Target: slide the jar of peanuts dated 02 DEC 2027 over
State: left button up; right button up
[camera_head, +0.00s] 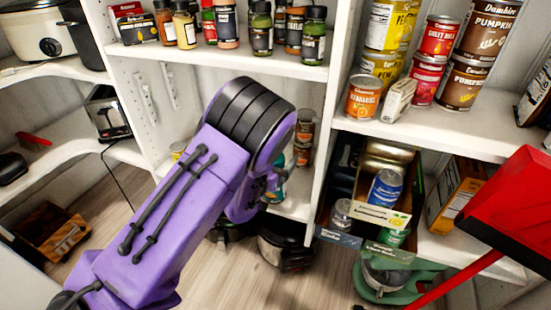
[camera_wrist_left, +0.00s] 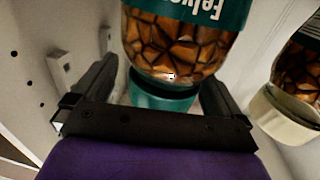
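A jar of brown nuts (camera_wrist_left: 168,45) with a teal label and teal lid is in the left wrist view, its lid toward my gripper. My left gripper (camera_wrist_left: 160,92) has one finger on each side of the lid. The fingers are spread, with a gap at the left finger; contact at the right finger is unclear. A second nut jar (camera_wrist_left: 300,62) with a cream lid is at the right. No date is readable on either jar. In the head view, my purple left arm hides most of this shelf; a teal bit (camera_head: 278,182) shows beside it. My right gripper is out of view.
Small jars (camera_head: 304,142) stand right of my arm, near an upright divider (camera_head: 335,100). Spice bottles (camera_head: 228,25) line the shelf above. Cans (camera_head: 363,97) and a tray of cans (camera_head: 370,222) are at the right. A red dustpan (camera_head: 508,205) is in front.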

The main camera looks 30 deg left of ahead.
pick_arm(q)
jog(key=shift+s, duration=0.1)
jog(key=s, duration=1)
jog(key=shift+s+d, duration=0.15)
jog(key=shift+d, duration=0.2)
jog(key=shift+f, duration=0.1)
jog(key=s+f+n+g+y, duration=0.15)
jog(key=s+f+g, duration=0.3)
jog(key=f, duration=0.45)
jog(key=s+f+n+g+y, duration=0.1)
jog(key=s+f+n+g, duration=0.1)
jog(key=s+f+g, duration=0.45)
jog(key=s+d+f+n+g, duration=0.3)
jog(key=s+f+g, duration=0.1)
jog(key=s+f, duration=0.85)
notch_tip(320, 180, up, 23)
jog(key=s+p, duration=0.2)
jog(key=p, duration=2)
jog(key=shift+a+r, duration=0.2)
jog(key=shift+a, duration=0.15)
